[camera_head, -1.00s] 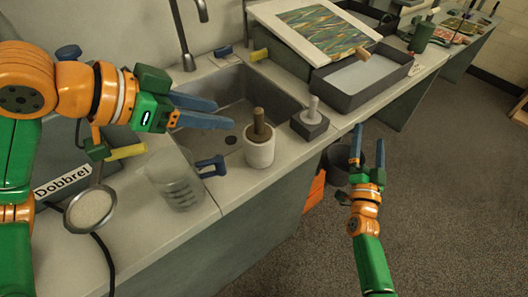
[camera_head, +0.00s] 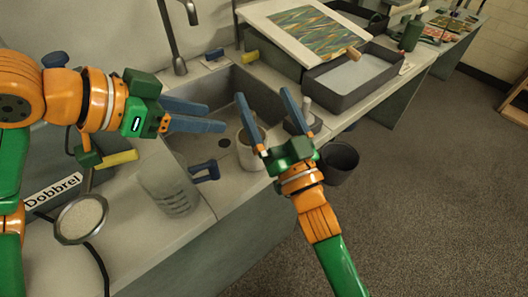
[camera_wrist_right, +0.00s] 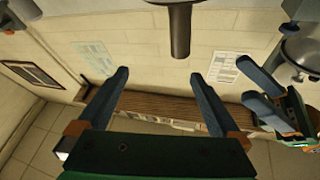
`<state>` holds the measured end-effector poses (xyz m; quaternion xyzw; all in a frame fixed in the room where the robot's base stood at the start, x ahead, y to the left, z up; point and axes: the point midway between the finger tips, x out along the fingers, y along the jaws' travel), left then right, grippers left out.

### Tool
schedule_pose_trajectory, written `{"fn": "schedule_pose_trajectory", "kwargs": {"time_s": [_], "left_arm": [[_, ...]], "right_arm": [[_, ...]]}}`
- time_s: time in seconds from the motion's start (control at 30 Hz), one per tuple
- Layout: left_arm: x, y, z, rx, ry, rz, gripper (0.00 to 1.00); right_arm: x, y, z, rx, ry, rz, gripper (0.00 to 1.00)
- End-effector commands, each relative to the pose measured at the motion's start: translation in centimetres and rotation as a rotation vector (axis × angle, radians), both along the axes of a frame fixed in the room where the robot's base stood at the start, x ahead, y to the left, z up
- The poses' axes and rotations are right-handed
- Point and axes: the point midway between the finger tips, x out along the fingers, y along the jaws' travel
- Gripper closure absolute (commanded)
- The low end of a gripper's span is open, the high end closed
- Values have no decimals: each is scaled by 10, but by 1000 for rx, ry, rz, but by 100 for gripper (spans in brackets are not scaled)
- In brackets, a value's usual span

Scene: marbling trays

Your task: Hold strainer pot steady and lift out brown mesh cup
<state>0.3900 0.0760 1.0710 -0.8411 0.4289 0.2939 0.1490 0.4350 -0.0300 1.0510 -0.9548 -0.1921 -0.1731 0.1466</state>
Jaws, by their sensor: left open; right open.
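A white pot (camera_head: 249,157) stands upright on the counter by the sink's front edge in the head view. My left gripper (camera_head: 216,117) is open and empty over the sink, left of the pot, fingers pointing right. In the right wrist view, the right fingers (camera_wrist_right: 160,78) are apart with nothing between them, and the pot is not recognisable.
A clear jug (camera_head: 168,190) and a dark blue-handled tool (camera_head: 205,170) stand left of the pot. A dark block with a grey knob (camera_head: 306,104) is behind my right finger. The sink (camera_head: 222,98), a tray (camera_head: 350,78) and a bin (camera_head: 340,160) are around.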

Motion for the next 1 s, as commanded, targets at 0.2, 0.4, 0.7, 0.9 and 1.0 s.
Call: {"fn": "schedule_pose_trajectory", "kwargs": {"time_s": [0.2,0.4,0.7,0.9,1.0], "left_arm": [[0,0,0,0,0,0,50],[0,0,0,0,0,0,50],[0,0,0,0,0,0,50],[0,0,0,0,0,0,50],[0,0,0,0,0,0,50]], "right_arm": [[-22,23,-94,-282,272,-115,0],[-12,25,-108,-339,313,-161,0],[36,37,-108,-338,314,-159,0],[40,38,-108,-336,315,-158,0],[40,38,-108,-336,315,-158,3]]}}
